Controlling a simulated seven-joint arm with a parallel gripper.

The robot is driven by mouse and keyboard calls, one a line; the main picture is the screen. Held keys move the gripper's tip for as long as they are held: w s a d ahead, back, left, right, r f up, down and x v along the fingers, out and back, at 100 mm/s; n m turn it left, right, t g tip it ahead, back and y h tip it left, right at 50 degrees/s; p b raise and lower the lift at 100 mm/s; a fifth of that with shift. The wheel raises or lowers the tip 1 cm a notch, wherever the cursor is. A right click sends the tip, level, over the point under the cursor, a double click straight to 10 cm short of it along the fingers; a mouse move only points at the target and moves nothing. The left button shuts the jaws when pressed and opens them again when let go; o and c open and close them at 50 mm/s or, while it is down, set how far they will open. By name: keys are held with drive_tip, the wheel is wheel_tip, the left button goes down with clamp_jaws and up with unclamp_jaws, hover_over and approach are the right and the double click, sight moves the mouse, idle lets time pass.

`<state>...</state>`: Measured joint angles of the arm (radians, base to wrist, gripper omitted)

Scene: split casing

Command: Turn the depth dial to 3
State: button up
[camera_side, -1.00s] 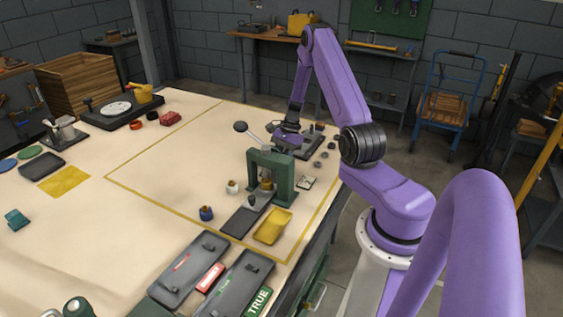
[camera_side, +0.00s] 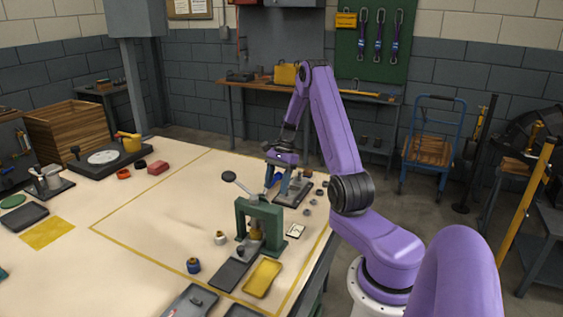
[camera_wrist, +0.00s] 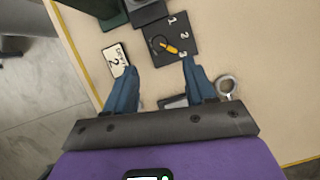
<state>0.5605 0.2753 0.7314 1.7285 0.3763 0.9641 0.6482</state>
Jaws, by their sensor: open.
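The depth dial (camera_wrist: 165,44) is a dark pointer with a yellow tip on a dark plate marked 1, 2 and 3, in the wrist view. The yellow tip points down-right, close to the 3. My gripper (camera_wrist: 157,76) is open and empty; its two blue fingers point towards the plate, apart from the dial. In the side view my gripper (camera_side: 274,184) hangs above the table behind the green press (camera_side: 260,224). The dial is hard to make out there.
A white card (camera_wrist: 116,60) reading 2 lies left of the dial plate; it also shows in the side view (camera_side: 296,231). A ring (camera_wrist: 228,87) lies right of my fingers. A yellow tray (camera_side: 262,278) stands before the press.

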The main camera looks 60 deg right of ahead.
drive_tip(key=v, duration=0.8)
drive_tip(key=shift+a, duration=0.1)
